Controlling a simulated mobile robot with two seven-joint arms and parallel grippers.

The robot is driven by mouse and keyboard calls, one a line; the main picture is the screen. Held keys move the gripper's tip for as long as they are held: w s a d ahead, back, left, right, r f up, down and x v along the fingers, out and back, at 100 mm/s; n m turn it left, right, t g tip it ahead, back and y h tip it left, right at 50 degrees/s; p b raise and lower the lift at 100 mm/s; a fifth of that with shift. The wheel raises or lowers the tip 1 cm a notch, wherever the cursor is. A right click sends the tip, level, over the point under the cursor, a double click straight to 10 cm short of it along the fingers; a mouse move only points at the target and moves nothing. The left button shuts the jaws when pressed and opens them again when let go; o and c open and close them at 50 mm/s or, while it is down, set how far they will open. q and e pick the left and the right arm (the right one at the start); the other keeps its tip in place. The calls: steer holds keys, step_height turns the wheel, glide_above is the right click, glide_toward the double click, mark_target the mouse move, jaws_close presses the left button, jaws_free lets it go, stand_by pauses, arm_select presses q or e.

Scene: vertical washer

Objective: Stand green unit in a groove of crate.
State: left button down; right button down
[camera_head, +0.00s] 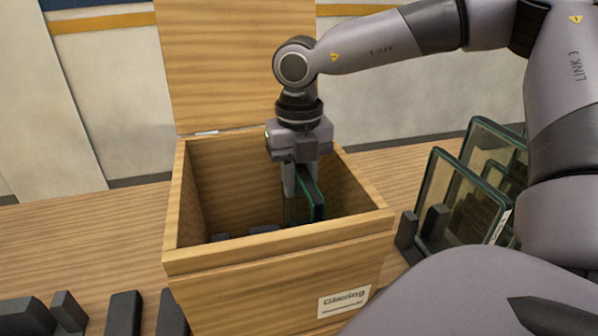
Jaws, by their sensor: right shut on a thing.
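The crate (277,250) is a wooden box with its lid raised at the back and a "Glazing" label on its front. My right gripper (303,185) points down inside the crate's opening. It is shut on the green unit (312,200), a thin upright pane with green edges and a dark near edge. The unit's lower end is hidden behind the crate's front wall, so I cannot tell whether it sits in a groove. Dark grooved pieces (262,229) show low inside the crate. My left gripper is not in view.
Several glass panes (460,195) stand in a dark rack on the table to the right, near my right arm. Dark blocks (125,312) stand at the front left. The raised lid (235,65) stands behind my gripper.

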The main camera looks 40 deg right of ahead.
step_height(320, 180, down, 2)
steer(key=shift+f+b, duration=0.1)
steer(key=shift+b, duration=0.3)
step_height(320, 180, down, 3)
steer(key=b, duration=0.4)
steer(key=shift+w, duration=0.1)
steer(key=c, duration=0.8)
jaws_free()
step_height(320, 180, up, 8)
steer(key=shift+f, duration=0.25)
